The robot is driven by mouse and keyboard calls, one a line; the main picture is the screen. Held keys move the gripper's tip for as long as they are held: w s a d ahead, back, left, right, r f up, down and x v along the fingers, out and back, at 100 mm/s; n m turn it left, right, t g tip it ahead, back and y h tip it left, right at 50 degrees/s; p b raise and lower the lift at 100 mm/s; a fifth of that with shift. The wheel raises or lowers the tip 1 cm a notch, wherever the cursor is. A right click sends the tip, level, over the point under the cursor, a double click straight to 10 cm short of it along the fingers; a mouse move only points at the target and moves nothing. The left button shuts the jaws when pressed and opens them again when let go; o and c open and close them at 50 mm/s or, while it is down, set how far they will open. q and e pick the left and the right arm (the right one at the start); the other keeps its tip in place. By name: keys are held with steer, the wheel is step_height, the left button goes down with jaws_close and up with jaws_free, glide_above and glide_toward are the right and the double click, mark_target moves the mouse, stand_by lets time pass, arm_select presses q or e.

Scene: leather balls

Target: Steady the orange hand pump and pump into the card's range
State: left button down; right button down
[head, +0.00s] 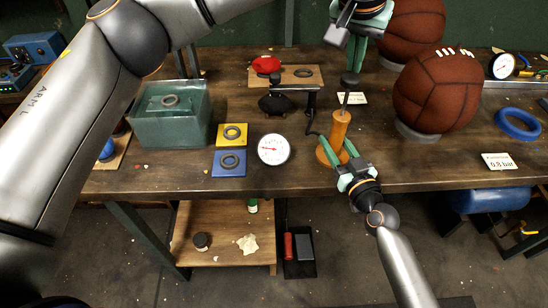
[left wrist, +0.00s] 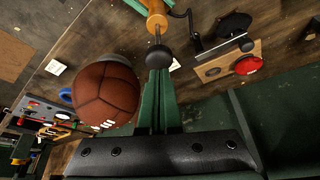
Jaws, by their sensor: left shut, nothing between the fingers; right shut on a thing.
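The orange hand pump (head: 340,128) stands upright on the bench, with a thin rod and a black knob (head: 349,79) on top. My right gripper (head: 339,149) is shut on the pump's lower body. My left gripper (head: 356,52) is shut and empty, above the knob. In the left wrist view its green fingers (left wrist: 157,85) lie together, with the tips close to the knob (left wrist: 158,57); I cannot tell whether they touch. A card (head: 351,98) behind the pump is partly hidden. Another card (head: 497,161) at the right reads 0.8 bar. A round white gauge (head: 273,149) lies left of the pump.
A leather ball (head: 436,90) sits on a ring right of the pump, with a second ball (head: 410,30) behind. A blue ring (head: 518,124) lies at the right. A black clamp-like stand (head: 282,100), coloured pads and a glass water tank (head: 170,118) stand to the left.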

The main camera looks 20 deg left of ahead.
mark_target(347, 89)
arm_select(q)
steer(key=shift+f, duration=0.2)
stand_by(1.5)
stand_by(0.5)
steer(key=shift+f, duration=3.7)
steer(key=shift+r, duration=3.7)
steer(key=shift+f, duration=0.15)
